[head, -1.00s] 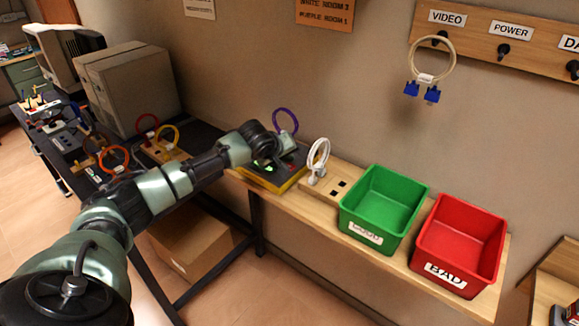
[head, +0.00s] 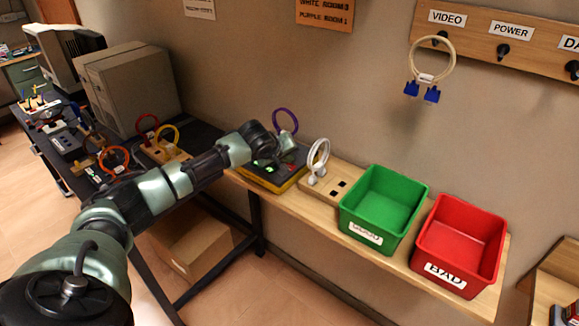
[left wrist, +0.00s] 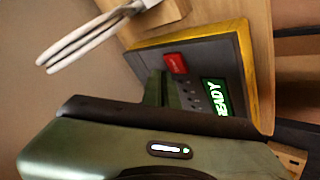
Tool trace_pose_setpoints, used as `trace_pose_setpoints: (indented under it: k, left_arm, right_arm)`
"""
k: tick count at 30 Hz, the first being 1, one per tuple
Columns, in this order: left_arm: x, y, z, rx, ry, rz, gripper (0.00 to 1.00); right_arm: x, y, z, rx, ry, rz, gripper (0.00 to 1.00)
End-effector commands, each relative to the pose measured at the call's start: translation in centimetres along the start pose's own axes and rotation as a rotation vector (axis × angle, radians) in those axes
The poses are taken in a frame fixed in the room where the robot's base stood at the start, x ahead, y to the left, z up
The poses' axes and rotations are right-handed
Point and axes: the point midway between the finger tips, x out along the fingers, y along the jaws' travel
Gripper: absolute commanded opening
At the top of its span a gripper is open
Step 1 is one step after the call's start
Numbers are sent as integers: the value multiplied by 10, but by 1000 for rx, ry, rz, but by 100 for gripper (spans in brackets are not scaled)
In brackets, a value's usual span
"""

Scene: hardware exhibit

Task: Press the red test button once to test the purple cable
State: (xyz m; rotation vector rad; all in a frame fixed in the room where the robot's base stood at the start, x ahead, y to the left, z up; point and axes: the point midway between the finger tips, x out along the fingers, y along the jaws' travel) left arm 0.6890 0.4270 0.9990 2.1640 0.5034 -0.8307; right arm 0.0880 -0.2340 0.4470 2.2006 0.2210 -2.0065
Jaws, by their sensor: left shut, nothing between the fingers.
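The tester (head: 268,184) is a dark box with a yellow edge on the wooden shelf. Its red test button (left wrist: 176,63) shows in the left wrist view beside a green display (left wrist: 215,98) reading READY. The purple cable (head: 286,121) stands as a loop at the back of the tester; its ends are hidden behind my gripper. My left gripper (left wrist: 160,88) is shut and empty, over the tester face with its tips close to the red button. I cannot tell whether they touch it. My right gripper is not in view.
A white cable (head: 318,158) stands on a wooden block right of the tester. Green GOOD bin (head: 366,236) and red BAD bin (head: 447,277) stand further right. Red, yellow and orange cables stand on the left. A cable with blue plugs (head: 432,75) hangs on the wall rack.

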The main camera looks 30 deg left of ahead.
Motion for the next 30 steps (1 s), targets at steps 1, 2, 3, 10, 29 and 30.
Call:
trace_pose_setpoints:
  k: [1,2,3,10,29,30]
  left_arm:
    - [1,-1,1,0,-1,-1,0]
    - [2,-1,2,0,-1,0,0]
    - [3,-2,2,0,-2,0,0]
    - [5,-4,4,0,0,0,0]
    - [8,-6,6,0,0,0,0]
    - [9,-6,6,0,0,0,0]
  right_arm:
    - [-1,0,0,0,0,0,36]
    - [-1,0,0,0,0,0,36]
    - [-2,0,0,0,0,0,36]
    - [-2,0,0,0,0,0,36]
    - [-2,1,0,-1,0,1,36]
    - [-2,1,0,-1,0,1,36]
